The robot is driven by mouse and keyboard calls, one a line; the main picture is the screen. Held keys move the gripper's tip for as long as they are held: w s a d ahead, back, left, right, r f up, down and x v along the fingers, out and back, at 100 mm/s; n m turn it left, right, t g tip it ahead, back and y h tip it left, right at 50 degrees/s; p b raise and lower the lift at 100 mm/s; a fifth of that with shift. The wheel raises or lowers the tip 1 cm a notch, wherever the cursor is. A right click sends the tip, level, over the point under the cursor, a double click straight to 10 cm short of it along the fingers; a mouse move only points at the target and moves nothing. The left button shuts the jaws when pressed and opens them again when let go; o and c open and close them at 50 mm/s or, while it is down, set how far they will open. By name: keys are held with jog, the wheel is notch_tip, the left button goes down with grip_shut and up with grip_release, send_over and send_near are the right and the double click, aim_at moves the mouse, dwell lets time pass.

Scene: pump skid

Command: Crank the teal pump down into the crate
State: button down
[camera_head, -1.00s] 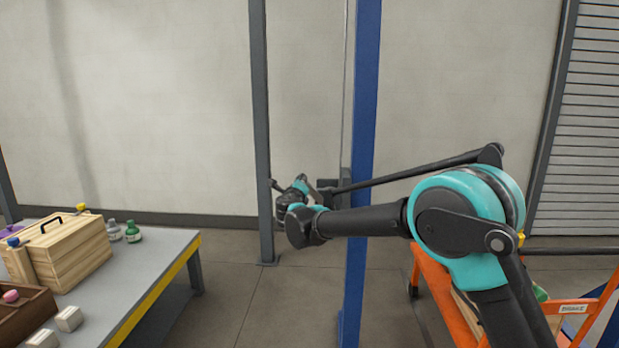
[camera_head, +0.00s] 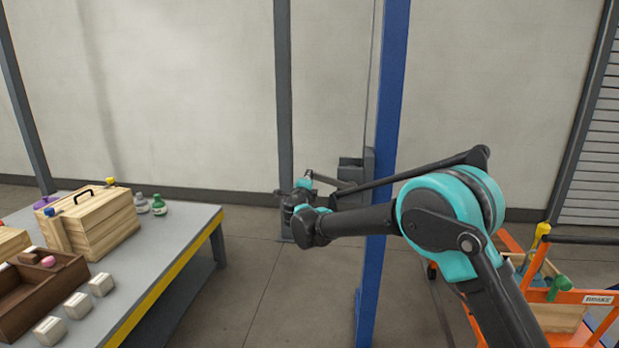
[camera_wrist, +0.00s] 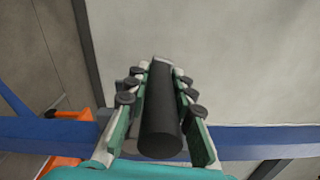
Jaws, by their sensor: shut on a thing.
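My gripper (camera_head: 304,188) is beside the blue post, at a grey winch box (camera_head: 352,168) fixed to it. In the wrist view my gripper (camera_wrist: 158,82) is shut on a black cylindrical crank grip (camera_wrist: 160,125), with green-padded fingers on either side. A short grey crank arm (camera_head: 330,180) seems to run from the grip to the winch, partly hidden by my arm. A wooden crate (camera_head: 556,317) sits on the orange cart at lower right, partly behind my arm.
The blue post (camera_head: 378,215) stands close to my arm. The orange cart (camera_head: 592,298) has a brake label. A grey workbench (camera_head: 150,262) at left carries wooden boxes, bottles and white blocks. The floor between bench and post is clear.

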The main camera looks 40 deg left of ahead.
dwell(0.3)
jog(key=c, duration=1.3)
grip_release()
jog(key=v, duration=1.2)
jog(key=shift+c, duration=0.6)
